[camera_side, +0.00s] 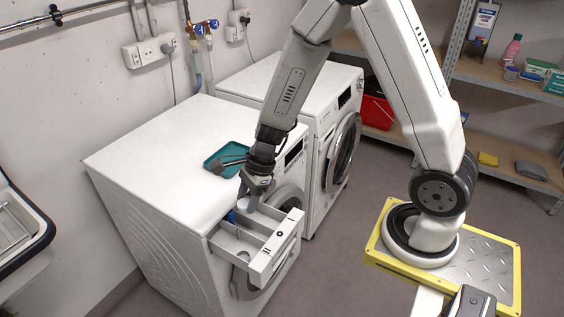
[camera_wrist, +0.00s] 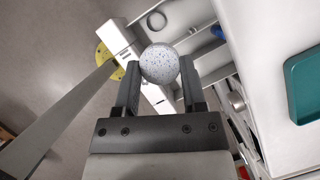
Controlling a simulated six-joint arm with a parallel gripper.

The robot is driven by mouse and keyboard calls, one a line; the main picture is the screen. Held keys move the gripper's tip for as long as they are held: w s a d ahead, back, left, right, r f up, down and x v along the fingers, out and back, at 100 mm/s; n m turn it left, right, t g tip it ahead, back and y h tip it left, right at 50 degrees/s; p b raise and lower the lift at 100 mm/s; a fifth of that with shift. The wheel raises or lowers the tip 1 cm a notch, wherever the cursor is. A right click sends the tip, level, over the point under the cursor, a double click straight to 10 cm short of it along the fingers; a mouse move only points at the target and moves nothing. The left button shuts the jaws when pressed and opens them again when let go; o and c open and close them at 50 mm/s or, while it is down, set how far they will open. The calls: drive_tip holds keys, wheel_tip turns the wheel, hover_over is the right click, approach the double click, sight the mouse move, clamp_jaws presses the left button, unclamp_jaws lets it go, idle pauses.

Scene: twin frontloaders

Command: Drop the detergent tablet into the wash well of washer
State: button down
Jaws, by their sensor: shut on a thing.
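The detergent tablet (camera_wrist: 160,63), a round white piece with dark speckles, is held between the two fingertips of my gripper (camera_wrist: 159,72). In the side view my gripper (camera_side: 252,187) points down over the open drawer (camera_side: 266,262) of the near washer (camera_side: 150,155). The drawer has several compartments, and marks show on its front panel. The tablet appears above the drawer's inner, far part; I cannot tell exactly which compartment lies under it. In the wrist view the drawer (camera_wrist: 118,34) shows behind the tablet, which hides part of it.
A blue part (camera_side: 231,216) sits in the drawer. A teal tray (camera_side: 212,163) lies on the near washer's top, close to my wrist. A second washer (camera_side: 265,76) stands behind. Shelves (camera_side: 500,165) with a red bucket (camera_side: 377,111) are at the right. Floor in front is clear.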

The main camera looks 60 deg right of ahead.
drive_tip(key=shift+f, duration=2.55)
drive_tip(key=shift+c, duration=0.4)
unclamp_jaws()
drive_tip(key=shift+d+r, duration=0.1)
drive_tip(key=v, duration=0.7)
drive_tip(key=shift+r, duration=0.3)
drive_tip(key=shift+s, duration=0.1)
